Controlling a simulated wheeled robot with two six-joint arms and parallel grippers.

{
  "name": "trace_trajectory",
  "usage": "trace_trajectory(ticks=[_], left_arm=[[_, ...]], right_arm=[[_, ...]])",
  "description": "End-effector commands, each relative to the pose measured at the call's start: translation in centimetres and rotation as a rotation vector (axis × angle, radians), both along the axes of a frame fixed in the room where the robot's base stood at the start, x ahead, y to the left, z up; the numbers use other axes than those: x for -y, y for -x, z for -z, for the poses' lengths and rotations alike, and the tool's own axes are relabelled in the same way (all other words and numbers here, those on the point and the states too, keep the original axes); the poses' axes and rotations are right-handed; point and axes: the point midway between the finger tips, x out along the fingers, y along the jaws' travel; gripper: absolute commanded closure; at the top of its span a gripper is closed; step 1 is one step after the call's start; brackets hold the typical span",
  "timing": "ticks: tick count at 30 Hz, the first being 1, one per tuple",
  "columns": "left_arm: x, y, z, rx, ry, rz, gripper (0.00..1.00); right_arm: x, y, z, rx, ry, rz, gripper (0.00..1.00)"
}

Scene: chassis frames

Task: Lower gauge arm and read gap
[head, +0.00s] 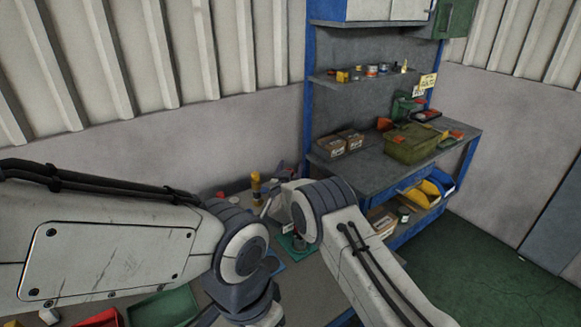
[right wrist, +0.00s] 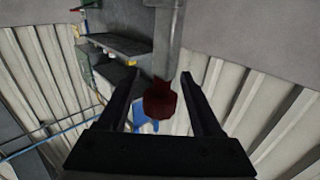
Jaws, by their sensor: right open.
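In the right wrist view, a dark red knob (right wrist: 160,100) sits at the end of a grey bar (right wrist: 168,40) that comes in from the top. It looks like part of the gauge arm. My right gripper (right wrist: 161,76) is open, and the knob shows between its two fingers. I cannot tell whether either finger touches it. In the head view, my right arm covers much of the area around its gripper. A yellow upright piece (head: 256,186) stands on the near table beyond my arms. The gap and any reading cannot be made out.
A blue-framed workbench (head: 370,178) stands at the back right with an olive toolbox (head: 410,146) and small boxes (head: 340,142). A yellow bin (head: 420,193) sits beneath. A green tray (head: 165,308) and a red tray (head: 98,319) lie at front left. Green floor (head: 470,265) is clear at right.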

Motion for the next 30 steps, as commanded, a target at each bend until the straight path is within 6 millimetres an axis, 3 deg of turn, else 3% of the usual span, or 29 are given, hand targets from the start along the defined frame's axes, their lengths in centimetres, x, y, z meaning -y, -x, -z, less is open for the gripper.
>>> trace_trajectory(ticks=[4,9,30], left_arm=[[0.00,0.00,0.02,0.000,0.000,0.000,0.50],[0.00,0.00,0.02,0.000,0.000,0.000,0.50],[0.00,0.00,0.01,0.000,0.000,0.000,0.50]], right_arm=[[0.01,0.01,0.02,0.000,0.000,0.000,0.34],[0.01,0.02,0.01,0.000,0.000,0.000,0.99],[0.01,0.03,-0.02,0.001,-0.001,0.000,1.00]])
